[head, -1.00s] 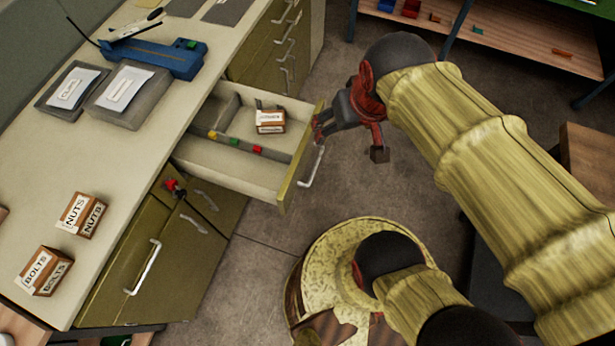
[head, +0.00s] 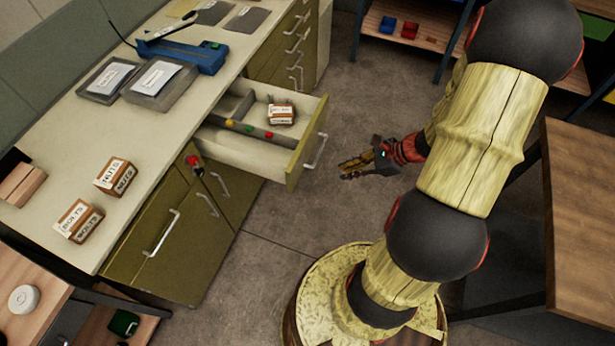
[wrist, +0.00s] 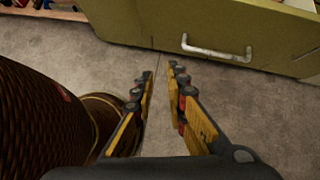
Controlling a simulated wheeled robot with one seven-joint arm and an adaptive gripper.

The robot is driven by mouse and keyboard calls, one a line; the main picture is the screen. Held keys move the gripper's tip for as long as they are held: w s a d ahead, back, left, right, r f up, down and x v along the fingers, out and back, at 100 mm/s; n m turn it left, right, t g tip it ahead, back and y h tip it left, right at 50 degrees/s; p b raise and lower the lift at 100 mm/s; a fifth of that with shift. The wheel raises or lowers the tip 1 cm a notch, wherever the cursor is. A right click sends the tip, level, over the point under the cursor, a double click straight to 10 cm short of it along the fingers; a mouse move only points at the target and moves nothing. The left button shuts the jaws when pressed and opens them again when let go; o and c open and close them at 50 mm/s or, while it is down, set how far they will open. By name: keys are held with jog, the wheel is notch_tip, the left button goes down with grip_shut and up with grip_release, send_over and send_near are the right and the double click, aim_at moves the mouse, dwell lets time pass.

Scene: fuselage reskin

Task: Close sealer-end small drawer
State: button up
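The small drawer (head: 300,172) stands pulled out from the olive cabinet in the head view. It holds a small labelled box (head: 281,115) and a divider with red, yellow and green pieces. Its silver handle (head: 316,152) is on the front; in the wrist view the drawer front (wrist: 150,25) and handle (wrist: 217,49) are at the top. My gripper (head: 342,170) is apart from the drawer, in front of it and a little to the right of the handle. Its fingers point toward the cabinet with a gap between them, and nothing is held.
The bench top (head: 70,150) carries a nuts box (head: 115,176), a bolts box (head: 78,220), grey trays (head: 160,84) and a blue device (head: 185,52). A wooden table (head: 580,210) is at the right. Floor (head: 270,225) is open before the cabinet.

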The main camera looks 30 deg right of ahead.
jog(key=shift+w+d+r+m+t+h, duration=0.15)
jog(key=shift+w+d+r+m+t, duration=0.15)
jog(key=shift+w+m, duration=0.25)
jog(key=shift+w+d+r+m+t+h, duration=0.15)
jog(key=shift+w+d+m+t, duration=0.15)
jog(key=shift+w+m, duration=0.25)
jog(key=shift+c, duration=1.2)
jog(key=shift+w+m, duration=0.1)
jog(key=shift+m, duration=0.2)
grip_shut()
jog(key=shift+w+a+r+b+x, duration=0.3)
jog(key=shift+b+x, duration=0.6)
jog(key=shift+x, duration=1.25)
jog(key=shift+w+a+r+b+x, duration=0.1)
jog(key=shift+w+r+b+x, duration=0.2)
jog(key=shift+b+x, duration=1.2)
jog(key=shift+w+a+r+b+x, duration=0.25)
jog(key=shift+r+x, duration=0.15)
jog(key=shift+x, duration=2.35)
jog(key=shift+w, duration=0.1)
